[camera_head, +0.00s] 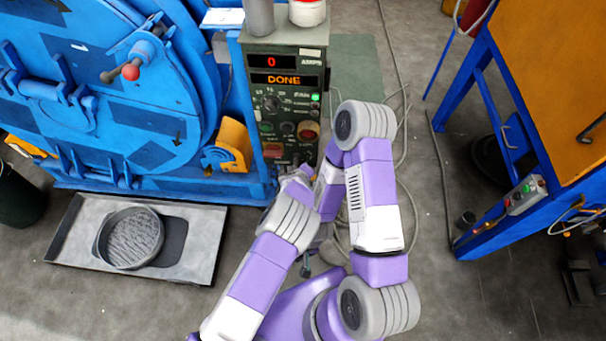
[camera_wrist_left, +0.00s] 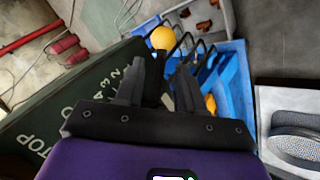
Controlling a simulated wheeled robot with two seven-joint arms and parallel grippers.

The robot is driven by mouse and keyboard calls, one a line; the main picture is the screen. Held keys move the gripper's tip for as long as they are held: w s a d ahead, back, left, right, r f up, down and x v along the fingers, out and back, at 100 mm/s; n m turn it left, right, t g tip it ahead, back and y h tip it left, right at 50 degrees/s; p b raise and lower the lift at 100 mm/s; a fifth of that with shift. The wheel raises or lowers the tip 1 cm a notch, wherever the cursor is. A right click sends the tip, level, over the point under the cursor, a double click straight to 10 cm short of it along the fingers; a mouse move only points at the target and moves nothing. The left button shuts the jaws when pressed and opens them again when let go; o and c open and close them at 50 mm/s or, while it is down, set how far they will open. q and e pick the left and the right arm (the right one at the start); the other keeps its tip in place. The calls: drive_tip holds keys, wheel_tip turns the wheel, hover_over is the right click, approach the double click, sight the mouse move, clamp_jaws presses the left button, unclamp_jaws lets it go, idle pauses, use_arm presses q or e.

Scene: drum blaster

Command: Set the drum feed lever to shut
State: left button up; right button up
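A yellow ball knob (camera_wrist_left: 162,38) shows in the left wrist view, just beyond the fingertips and in line with the gap between them. It looks like a lever's knob, but its shaft and setting are unclear. My left gripper (camera_wrist_left: 160,75) is open beside the dark green control panel (camera_wrist_left: 85,100); I see no contact with the knob. The control box (camera_head: 284,85) reads 0 and DONE. The blue drum machine (camera_head: 100,100) has a red-knobbed handle (camera_head: 130,72) on its door.
A floor tray (camera_head: 204,245) holds a round mesh sieve (camera_head: 130,237) left of my arms. A blue stand with an orange panel (camera_head: 555,70) is at the right. Cables (camera_head: 402,150) lie on the floor between. Open floor lies at the lower right.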

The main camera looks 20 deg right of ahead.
use_arm(q)
drive_tip(key=shift+v, duration=2.2)
drive_tip(key=s+a+f+g+y+p, duration=0.1)
drive_tip(key=s+a+f+g+y, duration=0.15)
drive_tip(key=a, duration=0.65)
drive_tip(key=s+a+f+n+g+y+p, duration=0.1)
drive_tip(key=s+a, duration=0.3)
drive_tip(key=a, duration=0.4)
drive_tip(key=s+a+f+g+y+p, duration=0.1)
drive_tip(key=s+a+f+g+p, duration=0.15)
drive_tip(key=a, duration=0.65)
drive_tip(key=s+a+r+m+g+p, duration=0.15)
drive_tip(key=s+a+r, duration=0.25)
drive_tip(key=s+a, duration=0.45)
drive_tip(key=s+r+m+t+h+p, duration=0.1)
drive_tip(key=s+r+t+h+p, duration=0.1)
drive_tip(key=s+r, duration=0.3)
drive_tip(key=shift+d+r+h, duration=0.45)
drive_tip(key=shift+r+h, duration=0.3)
drive_tip(key=shift+r, duration=0.05)
